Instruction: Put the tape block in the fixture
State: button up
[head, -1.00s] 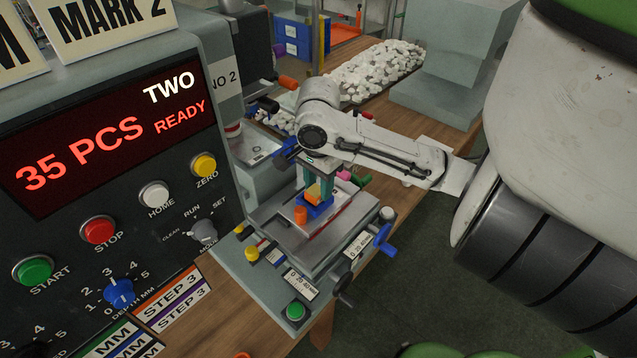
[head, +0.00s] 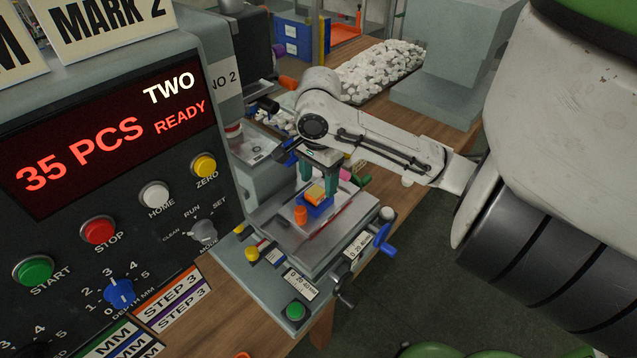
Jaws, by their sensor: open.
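The tape block (head: 315,193), small and yellow-orange, sits in the blue fixture (head: 317,209) on the machine's grey slide table. Whether it is fully seated is too small to tell. My gripper (head: 320,179) is open just above and behind the block, its two green fingers apart and holding nothing. An orange cylinder (head: 300,215) stands at the fixture's front left.
The control panel (head: 110,150) with its "35 PCS READY" display fills the left. White pieces (head: 380,70) lie heaped on the bench behind.

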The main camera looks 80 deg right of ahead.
aim_at(318, 189)
notch_tip(318, 189, up, 10)
jog(key=p, duration=0.1)
jog(key=shift+p, duration=0.35)
